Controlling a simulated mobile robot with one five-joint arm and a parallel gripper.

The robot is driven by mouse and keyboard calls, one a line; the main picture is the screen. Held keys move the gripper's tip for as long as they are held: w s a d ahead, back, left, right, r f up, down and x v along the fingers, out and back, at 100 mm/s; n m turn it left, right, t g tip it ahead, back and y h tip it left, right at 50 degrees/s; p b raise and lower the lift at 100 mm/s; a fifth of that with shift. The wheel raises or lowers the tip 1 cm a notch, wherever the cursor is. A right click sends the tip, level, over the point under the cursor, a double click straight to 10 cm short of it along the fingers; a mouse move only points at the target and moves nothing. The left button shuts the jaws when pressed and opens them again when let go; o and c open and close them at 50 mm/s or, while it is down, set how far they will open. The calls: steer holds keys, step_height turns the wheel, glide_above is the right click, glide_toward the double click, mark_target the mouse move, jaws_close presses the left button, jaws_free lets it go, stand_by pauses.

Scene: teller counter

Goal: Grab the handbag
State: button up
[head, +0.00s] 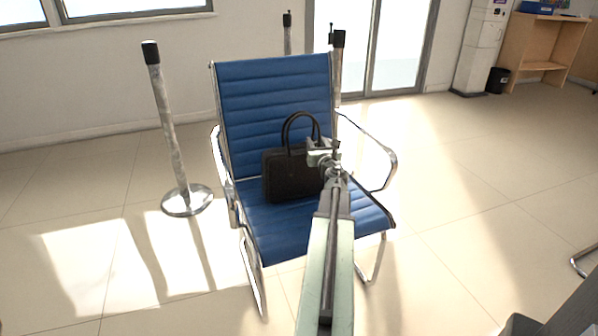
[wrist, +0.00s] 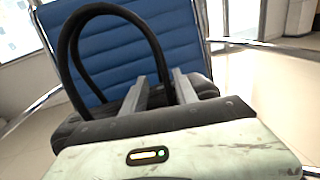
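The black handbag (head: 285,175) stands upright on the seat of a blue chair, its two looped handles (head: 290,124) raised. In the wrist view the handbag (wrist: 88,132) fills the space beyond my wrist, with the handles (wrist: 72,42) arching up at left. My gripper (head: 322,156) is at the right side of the handbag in the head view and hides part of it. In the wrist view the two fingers of my gripper (wrist: 158,82) are apart, and the right-hand end of a handle shows between them. Whether they touch it cannot be told.
The blue chair (head: 270,95) has metal armrests on both sides, the right one (head: 380,160) close to my arm. A post (head: 167,125) stands left of the chair, with others behind it. Open tiled floor lies to the right.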

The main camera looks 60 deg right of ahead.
steer(key=shift+s+d, duration=0.1)
steer(key=shift+s, duration=0.1)
jaws_close()
steer(key=shift+s+d, duration=0.1)
steer(key=shift+s, duration=0.05)
stand_by(0.9)
